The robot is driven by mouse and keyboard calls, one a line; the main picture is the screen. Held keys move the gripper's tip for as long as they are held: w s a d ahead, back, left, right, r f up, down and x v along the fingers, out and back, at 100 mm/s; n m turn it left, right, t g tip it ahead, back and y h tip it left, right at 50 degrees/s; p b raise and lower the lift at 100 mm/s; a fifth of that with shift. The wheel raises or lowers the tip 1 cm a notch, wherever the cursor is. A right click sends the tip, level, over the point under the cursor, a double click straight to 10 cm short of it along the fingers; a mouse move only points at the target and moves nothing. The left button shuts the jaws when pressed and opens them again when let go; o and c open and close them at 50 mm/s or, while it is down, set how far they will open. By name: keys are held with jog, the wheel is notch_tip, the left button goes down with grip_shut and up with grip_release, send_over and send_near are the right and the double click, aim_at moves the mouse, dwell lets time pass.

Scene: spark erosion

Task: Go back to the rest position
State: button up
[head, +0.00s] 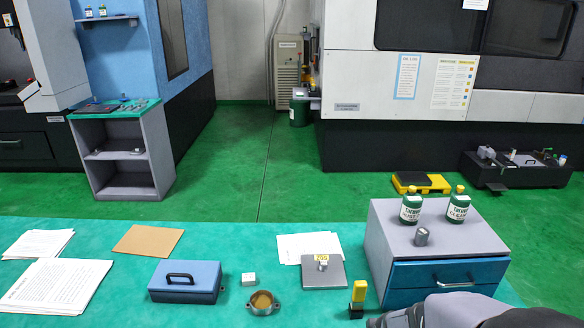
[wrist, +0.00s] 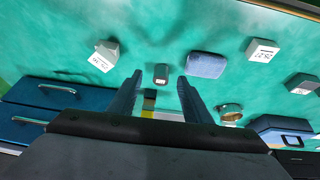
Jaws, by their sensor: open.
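My gripper (wrist: 160,76) shows in the wrist view with its two dark fingers apart, and I see nothing held between them. A small grey block (wrist: 161,73) appears in the gap between the fingertips, apparently on the green surface beyond. A yellow and black piece (wrist: 148,103) also shows between the fingers, lower down. In the head view, part of my arm shows at the bottom right corner, in front of the drawer cabinet (head: 385,250). The fingers are not clear in that view. The yellow and black piece (head: 357,298) stands just left of my arm.
On the green bench stand a blue box (head: 185,282), a small white block (head: 248,279), a brass ring part (head: 262,304) and a grey plate (head: 334,275) bearing a small block. Two green bottles (head: 411,208) (head: 457,207) and a grey block (head: 421,237) stand on the cabinet. Papers (head: 58,285) lie left.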

jog(key=s+a+r+g+p, duration=0.1)
jog(key=s+r+g, duration=0.1)
jog(key=s, duration=0.4)
jog(key=s+r+g+p, duration=0.1)
jog(key=s+r+g, duration=0.1)
jog(key=s, duration=0.4)
jog(key=shift+a+g, duration=0.4)
jog(key=shift+g, duration=0.1)
jog(key=shift+r, duration=0.1)
